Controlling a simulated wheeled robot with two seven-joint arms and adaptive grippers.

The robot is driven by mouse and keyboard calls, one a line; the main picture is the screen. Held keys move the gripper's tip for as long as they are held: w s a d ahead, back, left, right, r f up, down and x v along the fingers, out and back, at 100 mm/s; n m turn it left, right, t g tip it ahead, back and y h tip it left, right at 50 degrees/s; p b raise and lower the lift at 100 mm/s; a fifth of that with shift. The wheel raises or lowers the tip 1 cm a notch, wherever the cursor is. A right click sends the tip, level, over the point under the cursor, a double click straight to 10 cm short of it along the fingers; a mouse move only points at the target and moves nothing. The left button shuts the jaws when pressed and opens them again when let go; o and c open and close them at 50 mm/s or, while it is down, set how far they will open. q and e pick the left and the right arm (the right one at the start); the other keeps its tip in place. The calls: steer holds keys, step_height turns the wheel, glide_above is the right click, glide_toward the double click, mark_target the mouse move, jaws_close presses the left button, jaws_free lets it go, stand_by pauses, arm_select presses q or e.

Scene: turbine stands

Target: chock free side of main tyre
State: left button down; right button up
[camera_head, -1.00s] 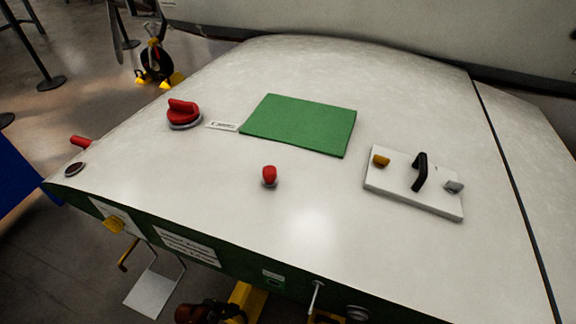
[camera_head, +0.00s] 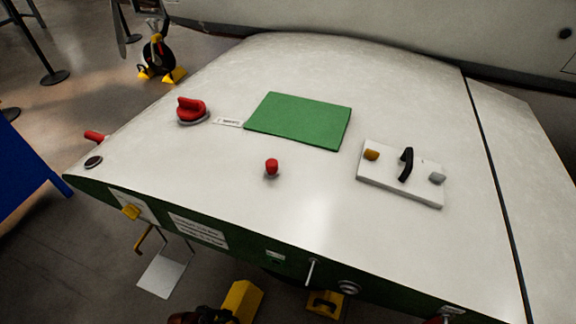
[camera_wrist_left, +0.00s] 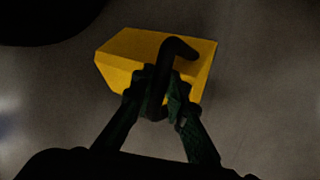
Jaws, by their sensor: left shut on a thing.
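A yellow chock (camera_head: 240,300) shows at the bottom of the head view, beside the dark, reddish end of my left gripper (camera_head: 205,316). In the left wrist view my left gripper (camera_wrist_left: 158,102) is shut on the black hooked handle of the yellow chock (camera_wrist_left: 125,55). A second yellow chock (camera_head: 325,304) sits lower right under the wing edge. A dark rounded shape (camera_wrist_left: 40,15), perhaps the main tyre, fills the upper left of the wrist view, apart from the chock. In the head view the wing hides most of the tyre. My right gripper cannot be made out.
The white wing (camera_head: 240,200) with a green pad (camera_head: 300,120), red knobs and a small plate (camera_head: 400,185) covers most of the head view. A blue panel (camera_head: 20,185) stands left. Floor (camera_head: 60,270) is open at lower left.

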arm_select(q)
steer(key=s+a+r+p, duration=0.1)
steer(key=s+a+p, duration=0.1)
steer(key=s, duration=0.4)
steer(key=shift+s+a, duration=0.25)
steer(key=shift+s, duration=0.1)
arm_select(e)
steer(key=r, duration=0.3)
steer(key=shift+w+r, duration=0.25)
steer(key=shift+w, duration=0.1)
